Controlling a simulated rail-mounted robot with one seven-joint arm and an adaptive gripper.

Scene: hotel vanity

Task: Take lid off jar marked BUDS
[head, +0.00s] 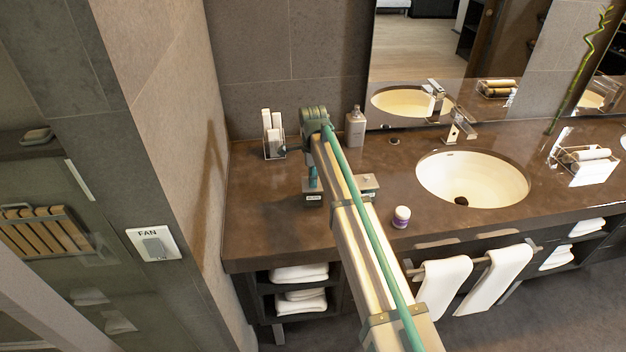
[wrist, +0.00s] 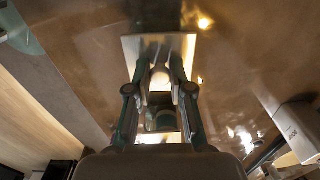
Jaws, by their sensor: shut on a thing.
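My gripper (head: 312,184) points down over the counter left of the sink. In the wrist view, my gripper (wrist: 160,75) is shut on a small pale round piece that looks like the knob of the lid (wrist: 159,76). A greenish, glassy shape (wrist: 162,121) shows between the fingers. In the head view, a small dark label (head: 313,197) shows below my gripper; its lettering is too small to read. The jar's body is mostly hidden by my arm and gripper, so I cannot tell whether the lid is apart from it.
A pale, flat-edged tray (head: 365,182) shows beside my arm. The sink (head: 480,180) is to the right.

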